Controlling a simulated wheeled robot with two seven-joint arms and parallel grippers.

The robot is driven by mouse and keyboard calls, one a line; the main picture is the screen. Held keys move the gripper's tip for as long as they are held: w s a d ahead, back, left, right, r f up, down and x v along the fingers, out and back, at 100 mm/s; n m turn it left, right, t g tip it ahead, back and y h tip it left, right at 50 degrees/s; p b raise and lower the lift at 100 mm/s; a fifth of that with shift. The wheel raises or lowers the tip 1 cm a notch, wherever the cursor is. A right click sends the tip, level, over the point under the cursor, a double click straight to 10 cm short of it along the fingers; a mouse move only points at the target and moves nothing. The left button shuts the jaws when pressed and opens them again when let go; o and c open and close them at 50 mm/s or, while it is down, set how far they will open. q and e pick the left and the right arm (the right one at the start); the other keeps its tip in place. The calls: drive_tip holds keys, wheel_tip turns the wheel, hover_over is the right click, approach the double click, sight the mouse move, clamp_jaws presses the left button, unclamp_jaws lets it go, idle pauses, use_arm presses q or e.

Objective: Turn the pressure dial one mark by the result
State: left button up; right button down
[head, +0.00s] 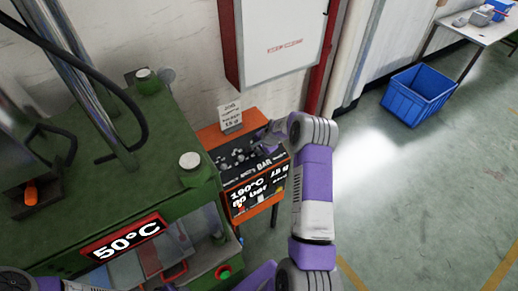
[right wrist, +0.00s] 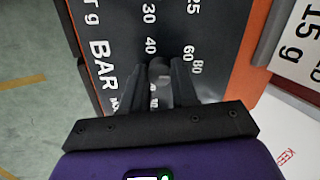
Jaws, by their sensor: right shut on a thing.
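The dark control panel (head: 236,158) with white scales and several small knobs sits on an orange stand beside the green machine. My right gripper (head: 271,137) is over the right part of this panel. In the right wrist view its two dark fingers (right wrist: 162,84) are closed on a small grey round knob, the pressure dial (right wrist: 159,68). The word BAR and marks such as 30, 40, 60 and 80 show around it. The fingers hide part of the dial, and its pointer cannot be made out. My left gripper is not in view.
A lit display (head: 257,191) below the panel shows 190°C and a bar figure too small to read surely. A small card (head: 230,118) stands behind the panel. The green machine (head: 140,150) stands left with a 50°C display (head: 124,238). A blue crate (head: 419,91) is on open floor.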

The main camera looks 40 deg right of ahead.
drive_tip(key=shift+m, duration=0.3)
drive_tip(key=m+b, duration=0.1)
drive_tip(key=m, duration=0.1)
drive_tip(key=shift+m+b, duration=0.3)
drive_tip(key=shift+m+t+b, duration=0.3)
drive_tip(key=shift+m, duration=2)
drive_tip(key=c, duration=0.9)
unclamp_jaws()
drive_tip(key=shift+o, duration=0.2)
drive_tip(key=shift+s, duration=0.1)
drive_tip(key=v, duration=0.7)
drive_tip(key=shift+s+r, duration=0.15)
drive_tip(key=shift+r, duration=0.15)
